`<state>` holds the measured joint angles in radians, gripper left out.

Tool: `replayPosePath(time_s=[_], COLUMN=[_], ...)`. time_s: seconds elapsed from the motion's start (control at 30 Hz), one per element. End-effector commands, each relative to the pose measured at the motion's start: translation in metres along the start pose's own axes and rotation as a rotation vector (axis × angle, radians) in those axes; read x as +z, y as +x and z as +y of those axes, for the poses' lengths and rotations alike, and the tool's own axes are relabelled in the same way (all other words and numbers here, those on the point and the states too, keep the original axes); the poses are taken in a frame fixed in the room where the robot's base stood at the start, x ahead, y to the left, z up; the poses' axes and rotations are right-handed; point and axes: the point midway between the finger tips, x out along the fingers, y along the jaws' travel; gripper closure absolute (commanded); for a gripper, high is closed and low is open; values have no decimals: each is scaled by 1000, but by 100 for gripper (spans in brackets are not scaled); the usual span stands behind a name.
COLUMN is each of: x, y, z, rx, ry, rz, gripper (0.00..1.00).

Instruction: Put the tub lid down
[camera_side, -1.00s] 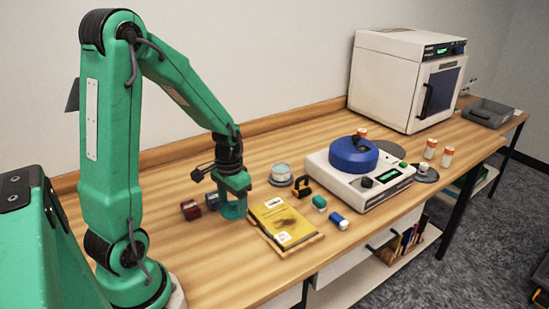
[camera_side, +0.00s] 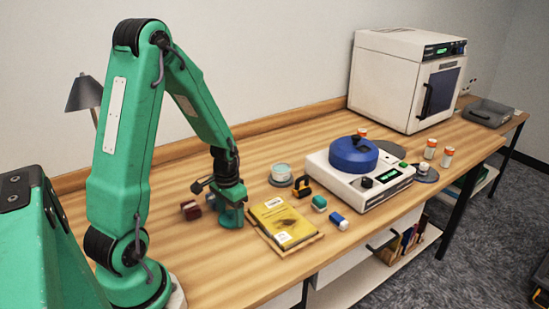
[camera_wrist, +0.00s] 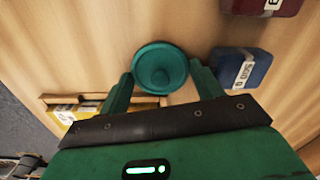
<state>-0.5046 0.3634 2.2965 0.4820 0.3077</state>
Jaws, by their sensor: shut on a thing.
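In the side view my gripper (camera_side: 231,216) is low over the left part of the table, left of the yellow book. The lid is hard to tell from the green fingers there. I cannot tell whether it touches the wood.
A blue box (camera_wrist: 241,70) and a red box (camera_wrist: 262,4) lie close by. The yellow book (camera_side: 284,222) lies to the right. Beyond are a pale round tub (camera_side: 281,173), small coloured items, and a white machine with a blue drum (camera_side: 353,154).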

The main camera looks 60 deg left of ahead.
Motion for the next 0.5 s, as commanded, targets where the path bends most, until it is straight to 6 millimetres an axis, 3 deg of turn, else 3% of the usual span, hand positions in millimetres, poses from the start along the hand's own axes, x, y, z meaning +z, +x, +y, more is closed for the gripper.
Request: replayPosePath(time_s=[0.47,0.5], x=[0,0], y=[5,5], z=[0,0], rx=[0,0], ry=[0,0], rz=[0,0], gripper=[56,31])
